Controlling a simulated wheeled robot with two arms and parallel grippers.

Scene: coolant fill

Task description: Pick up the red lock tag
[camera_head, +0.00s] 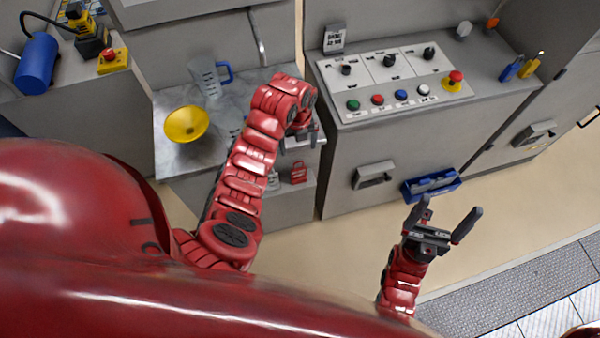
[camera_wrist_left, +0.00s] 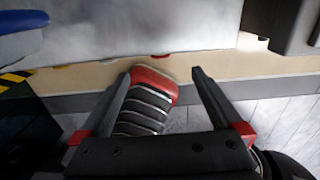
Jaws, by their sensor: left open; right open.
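The red lock tag (camera_head: 299,172) is small and stands out against the grey front of the low cabinet below the counter in the head view. My left gripper (camera_head: 299,141) is open and appears just above the tag in that picture, apart from it; the depth between them is hard to tell. In the left wrist view my left gripper (camera_wrist_left: 162,80) shows two spread fingers with no clear grip on anything. I cannot pick out the tag for sure there. My right gripper (camera_head: 448,212) is open and empty, low at the right, in front of the control cabinet.
A yellow funnel (camera_head: 186,124) and a clear jug with a blue handle (camera_head: 207,78) stand on the counter (camera_head: 170,158). A control panel (camera_head: 390,82) with a red stop button (camera_head: 454,79) is to the right. A blue tray (camera_head: 431,186) is on the cabinet front near my right gripper.

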